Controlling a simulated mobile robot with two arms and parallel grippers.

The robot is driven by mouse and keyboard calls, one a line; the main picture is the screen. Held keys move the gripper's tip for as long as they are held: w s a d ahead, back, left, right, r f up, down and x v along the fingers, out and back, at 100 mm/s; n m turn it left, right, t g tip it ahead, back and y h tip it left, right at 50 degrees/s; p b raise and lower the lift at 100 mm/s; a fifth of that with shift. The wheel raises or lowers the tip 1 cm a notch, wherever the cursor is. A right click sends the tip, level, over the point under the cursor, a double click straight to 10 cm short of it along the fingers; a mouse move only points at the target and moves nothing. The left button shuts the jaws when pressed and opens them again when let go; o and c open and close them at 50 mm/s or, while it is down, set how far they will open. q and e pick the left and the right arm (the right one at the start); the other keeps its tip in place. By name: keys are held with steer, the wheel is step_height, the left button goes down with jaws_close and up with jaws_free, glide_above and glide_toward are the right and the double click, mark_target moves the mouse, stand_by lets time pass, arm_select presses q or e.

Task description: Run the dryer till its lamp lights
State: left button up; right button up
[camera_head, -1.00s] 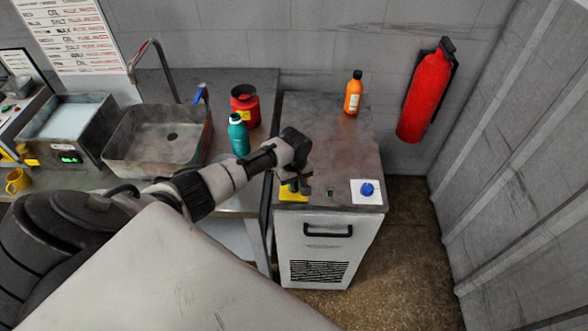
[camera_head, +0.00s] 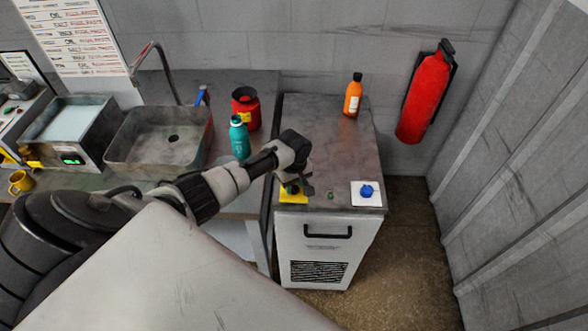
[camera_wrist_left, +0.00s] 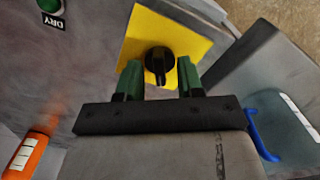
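The dryer cabinet (camera_head: 322,222) is white with a grey metal top. A black knob (camera_wrist_left: 160,62) sits on a yellow plate (camera_head: 293,197) at the top's front left corner; the plate also shows in the left wrist view (camera_wrist_left: 200,40). My left gripper (camera_head: 298,190) is over this plate. In the left wrist view its two green-padded fingers (camera_wrist_left: 158,80) are apart, one on each side of the knob's lower part, with gaps. A small dark green lamp (camera_wrist_left: 50,5) sits beside a "DRY" label; it also shows in the head view (camera_head: 330,195). It does not look bright.
A blue knob (camera_head: 367,190) on a white plate is at the cabinet's front right corner. An orange bottle (camera_head: 353,98) stands at the back. A teal bottle (camera_head: 239,140), a red can (camera_head: 246,110) and a sink (camera_head: 155,155) are on the left bench. A fire extinguisher (camera_head: 423,98) hangs on the wall.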

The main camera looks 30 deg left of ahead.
arm_select(q)
step_height(320, 180, up, 11)
steer(key=b, duration=0.1)
stand_by(0.6)
steer(key=shift+f, duration=0.15)
